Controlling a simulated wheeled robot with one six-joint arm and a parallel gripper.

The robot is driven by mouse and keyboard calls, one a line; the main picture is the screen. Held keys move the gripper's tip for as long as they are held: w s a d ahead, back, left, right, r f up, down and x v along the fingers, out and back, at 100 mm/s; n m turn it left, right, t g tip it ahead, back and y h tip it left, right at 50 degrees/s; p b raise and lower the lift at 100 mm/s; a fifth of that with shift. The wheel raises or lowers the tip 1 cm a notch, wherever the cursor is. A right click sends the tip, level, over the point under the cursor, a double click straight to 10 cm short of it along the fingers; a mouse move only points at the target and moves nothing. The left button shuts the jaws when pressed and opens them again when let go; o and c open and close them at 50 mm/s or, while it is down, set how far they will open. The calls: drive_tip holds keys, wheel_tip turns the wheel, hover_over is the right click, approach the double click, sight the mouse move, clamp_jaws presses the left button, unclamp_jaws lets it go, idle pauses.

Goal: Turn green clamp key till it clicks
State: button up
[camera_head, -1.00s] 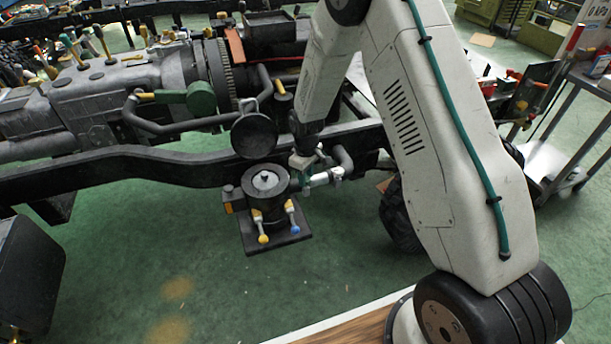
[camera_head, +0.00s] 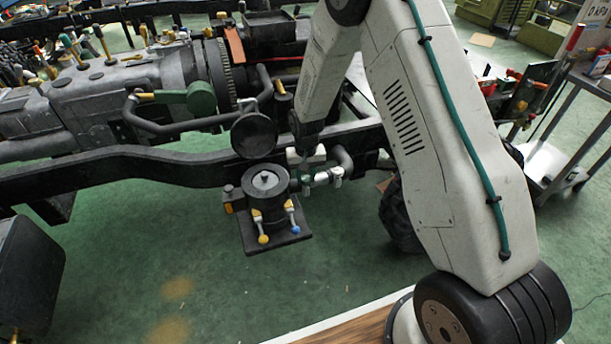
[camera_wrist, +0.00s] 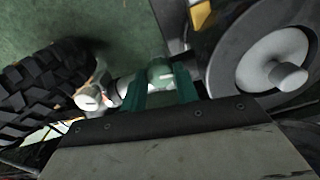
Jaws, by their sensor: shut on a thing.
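The green clamp key (camera_wrist: 160,73) shows as a pale green piece between the dark green fingers of my gripper (camera_wrist: 163,88) in the wrist view. My gripper is shut on it, and the fingers hide part of it. In the head view, my gripper (camera_head: 306,184) points down at the pipe joint just right of the black canister (camera_head: 266,205). The key is too small and covered there to tell its angle. The silver pipe fitting (camera_head: 327,177) runs right from the joint; it also shows in the wrist view (camera_wrist: 92,97).
The canister has a pale round cap (camera_wrist: 274,62) close to the right of my fingers. Yellow and blue knobbed levers (camera_head: 278,234) stand at its front. The black chassis rail (camera_head: 130,165) and a round black disc (camera_head: 254,135) lie close behind. A tyre (camera_head: 399,215) stands to the right.

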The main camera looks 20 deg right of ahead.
sight(306, 178)
drive_tip(key=shift+m, duration=0.7)
drive_tip(key=o, duration=1)
drive_tip(key=shift+r, duration=3.95)
